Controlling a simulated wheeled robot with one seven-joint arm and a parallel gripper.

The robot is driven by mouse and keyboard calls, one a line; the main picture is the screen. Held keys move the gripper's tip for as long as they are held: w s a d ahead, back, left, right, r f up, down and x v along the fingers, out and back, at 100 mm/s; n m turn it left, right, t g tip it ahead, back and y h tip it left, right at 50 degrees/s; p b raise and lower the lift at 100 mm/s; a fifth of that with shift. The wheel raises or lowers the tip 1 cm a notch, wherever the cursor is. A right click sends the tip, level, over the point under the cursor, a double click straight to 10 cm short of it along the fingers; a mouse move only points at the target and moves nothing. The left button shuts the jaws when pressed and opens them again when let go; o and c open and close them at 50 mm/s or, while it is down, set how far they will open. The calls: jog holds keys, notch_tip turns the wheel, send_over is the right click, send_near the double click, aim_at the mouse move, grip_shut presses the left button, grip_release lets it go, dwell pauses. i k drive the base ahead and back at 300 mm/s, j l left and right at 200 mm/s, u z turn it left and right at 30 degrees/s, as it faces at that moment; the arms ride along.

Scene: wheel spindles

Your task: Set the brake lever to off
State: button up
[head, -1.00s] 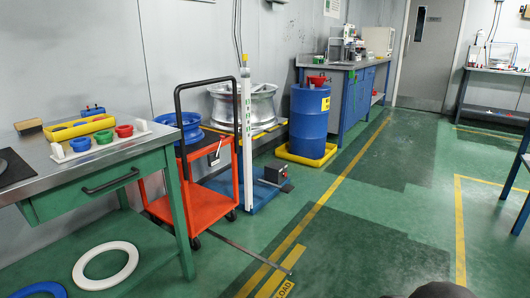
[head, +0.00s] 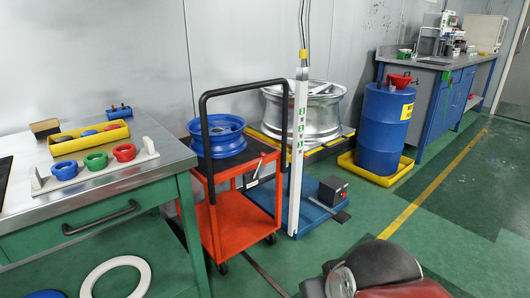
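A red cart (head: 238,226) with a black push handle stands in the middle of the head view. My arm's rounded dark and red links show at the bottom right. My gripper's fingers do not show, and nothing of mine touches the cart.
A blue wheel rim (head: 217,135) sits on the cart. A white post (head: 298,150) on a blue base (head: 316,212) stands close to the cart's right. A green workbench (head: 95,215) is at left. A blue drum (head: 385,130) stands further right. Floor at right is clear.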

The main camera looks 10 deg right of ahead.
aim_at(263, 155)
jog(key=i+j+z, duration=0.15)
jog(key=j, duration=0.2)
jog(key=i+j+z, duration=0.3)
jog(key=j, duration=0.45)
jog(key=i, duration=0.1)
